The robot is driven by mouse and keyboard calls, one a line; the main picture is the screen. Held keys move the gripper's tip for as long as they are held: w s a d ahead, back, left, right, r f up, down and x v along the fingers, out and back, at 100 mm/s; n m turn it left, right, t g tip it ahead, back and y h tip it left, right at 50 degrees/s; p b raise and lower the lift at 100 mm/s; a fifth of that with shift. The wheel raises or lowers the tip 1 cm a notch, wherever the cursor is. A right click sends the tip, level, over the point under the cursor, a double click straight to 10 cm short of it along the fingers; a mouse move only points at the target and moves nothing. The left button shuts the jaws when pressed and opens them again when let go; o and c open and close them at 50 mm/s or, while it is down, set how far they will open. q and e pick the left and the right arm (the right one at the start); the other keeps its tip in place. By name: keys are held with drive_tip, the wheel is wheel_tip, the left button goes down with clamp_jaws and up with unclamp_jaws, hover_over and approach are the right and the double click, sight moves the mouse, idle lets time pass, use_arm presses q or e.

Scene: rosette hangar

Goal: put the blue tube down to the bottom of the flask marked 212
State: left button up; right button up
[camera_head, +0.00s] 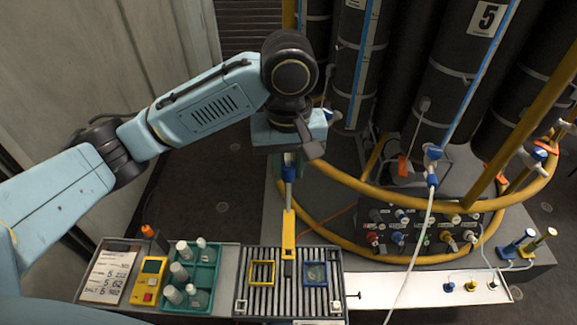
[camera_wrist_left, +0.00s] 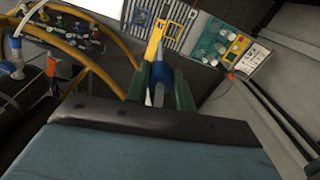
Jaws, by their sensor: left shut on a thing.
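My left gripper (camera_head: 289,162) hangs above the tray at the middle, fingers pointing down. It is shut on a long upright thing (camera_head: 288,232), blue at the top, yellow below and dark at the tip. In the left wrist view, blue shows between the green fingers (camera_wrist_left: 160,88), with yellow beyond. A pale tube (camera_head: 411,260) runs down from a blue fitting (camera_head: 432,153) beside the cylinder marked 5 and lies over the bench strip. Several white-capped flasks (camera_head: 178,272) stand in the green rack (camera_head: 209,276). Their markings are too small to read. My right gripper is out of view.
A slatted tray (camera_head: 334,293) with a yellow frame (camera_head: 262,273) and a blue frame (camera_head: 315,273) lies below the held thing. A written card (camera_head: 108,274) and a yellow meter (camera_head: 149,281) are left. A yellow rail (camera_head: 371,188) and black cylinders (camera_head: 454,77) stand behind.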

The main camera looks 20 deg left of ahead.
use_arm(q)
drive_tip(key=w+d+f+b, duration=0.2)
drive_tip(key=f+b, duration=0.5)
drive_tip(key=f, duration=0.4)
drive_tip(key=w+d+f+b, duration=0.2)
drive_tip(key=f+b, duration=0.6)
drive_tip(key=f, duration=0.4)
drive_tip(key=w+d+f+b, duration=0.2)
drive_tip(key=d+f+b, duration=0.2)
drive_tip(key=f+b, duration=0.3)
wheel_tip(320, 180, down, 5)
drive_tip(key=shift+w+f+b, duration=0.15)
drive_tip(key=shift+w+b, duration=0.2)
drive_tip(key=shift+b, duration=0.05)
drive_tip(key=shift+f, duration=0.15)
drive_tip(key=shift+f, duration=1)
